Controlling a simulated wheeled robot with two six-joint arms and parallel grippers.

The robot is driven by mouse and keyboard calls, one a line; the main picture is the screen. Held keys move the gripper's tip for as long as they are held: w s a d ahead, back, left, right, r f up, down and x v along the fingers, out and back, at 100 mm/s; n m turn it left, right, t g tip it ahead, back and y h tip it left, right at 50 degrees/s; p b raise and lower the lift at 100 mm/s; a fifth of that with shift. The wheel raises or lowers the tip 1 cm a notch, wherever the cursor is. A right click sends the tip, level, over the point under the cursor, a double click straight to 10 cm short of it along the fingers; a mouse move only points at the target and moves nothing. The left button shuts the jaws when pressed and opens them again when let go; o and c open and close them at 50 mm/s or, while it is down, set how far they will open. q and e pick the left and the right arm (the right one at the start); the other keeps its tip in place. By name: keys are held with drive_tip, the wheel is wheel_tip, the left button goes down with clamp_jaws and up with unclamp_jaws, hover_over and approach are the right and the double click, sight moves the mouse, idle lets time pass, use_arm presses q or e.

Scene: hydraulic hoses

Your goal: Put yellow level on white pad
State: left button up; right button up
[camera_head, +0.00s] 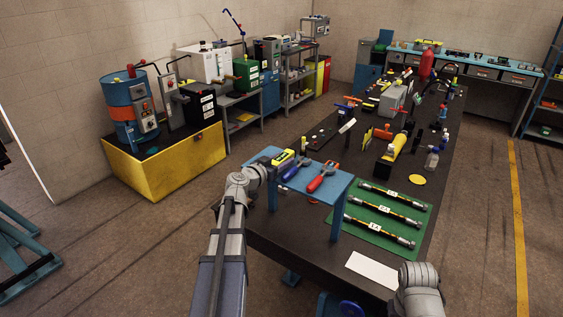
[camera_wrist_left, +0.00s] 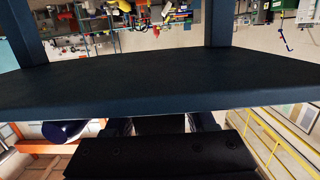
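A yellow level (camera_head: 284,157) with dark parts lies at the far left end of a small blue stand on the dark bench. The white pad (camera_head: 373,270) lies flat and bare on the bench's near end, right of the stand. My left gripper (camera_head: 268,169) is at the stand's left edge, close beside the level. Its fingers are too small and hidden to read, and I cannot tell whether it touches the level. In the left wrist view the dark gripper body (camera_wrist_left: 160,157) sits against the stand's edge, and the level is not visible. My right arm shows at bottom right, without its gripper.
Blue-handled pliers (camera_head: 297,168) and red-handled pliers (camera_head: 322,177) lie on the blue stand (camera_head: 338,190), right of the level. A green mat (camera_head: 389,238) with three hoses lies right of the stand. Bottles and tools crowd the bench farther back.

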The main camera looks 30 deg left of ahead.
sight(282, 156)
use_arm(q)
clamp_jaws()
idle(0.5)
wheel_tip(282, 156, up, 10)
drive_tip(key=p, duration=1)
